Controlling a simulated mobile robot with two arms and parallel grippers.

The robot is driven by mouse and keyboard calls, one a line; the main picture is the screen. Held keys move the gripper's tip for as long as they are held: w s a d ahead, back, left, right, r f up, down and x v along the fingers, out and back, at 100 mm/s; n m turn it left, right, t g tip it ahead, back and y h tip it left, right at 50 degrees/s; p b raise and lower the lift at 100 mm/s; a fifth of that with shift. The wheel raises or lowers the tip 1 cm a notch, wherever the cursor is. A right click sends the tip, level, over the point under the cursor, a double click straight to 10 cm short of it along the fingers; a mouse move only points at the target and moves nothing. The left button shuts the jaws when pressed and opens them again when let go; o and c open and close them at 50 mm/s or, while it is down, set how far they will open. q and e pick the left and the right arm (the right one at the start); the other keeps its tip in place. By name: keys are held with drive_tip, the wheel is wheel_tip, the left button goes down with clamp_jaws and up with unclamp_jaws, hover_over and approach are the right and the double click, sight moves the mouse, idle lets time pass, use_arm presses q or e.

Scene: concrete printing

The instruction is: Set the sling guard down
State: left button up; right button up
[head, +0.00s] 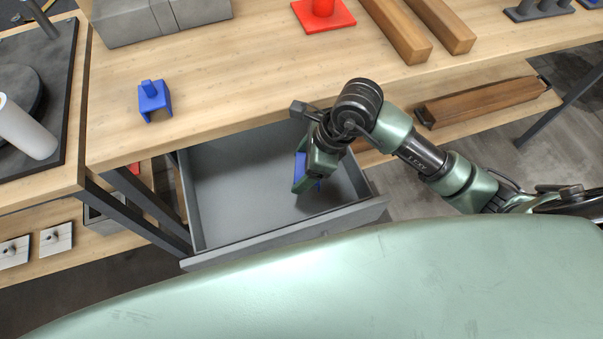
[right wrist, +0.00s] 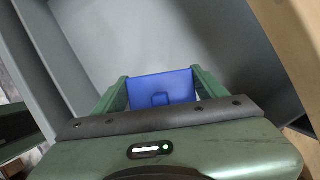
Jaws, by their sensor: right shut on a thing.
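A blue sling guard (head: 299,168) is held in my right gripper (head: 307,180), inside the outline of the open grey drawer (head: 285,232). In the right wrist view the guard (right wrist: 161,84) sits between the two green fingers, its flat blue face showing. The grey drawer floor lies beyond it. I cannot tell whether the guard touches the floor. A second blue guard (head: 154,101) of similar look stands on the wooden bench top, left of the drawer. My left gripper is not in view.
The drawer is empty around the held guard, with free floor to its left. The wooden bench (head: 230,85) overhangs the drawer's back. A red base piece (head: 325,14), wooden beams (head: 395,28) and a grey block (head: 160,20) stand on the bench.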

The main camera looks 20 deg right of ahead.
drive_tip(key=shift+f, duration=2.05)
drive_tip(key=shift+f+b, duration=0.25)
drive_tip(key=shift+b, duration=0.05)
drive_tip(key=o, duration=1.4)
drive_tip(key=shift+r, duration=0.1)
drive_tip(key=shift+r+p, duration=0.2)
drive_tip(key=shift+p, duration=0.1)
drive_tip(key=v, duration=1.2)
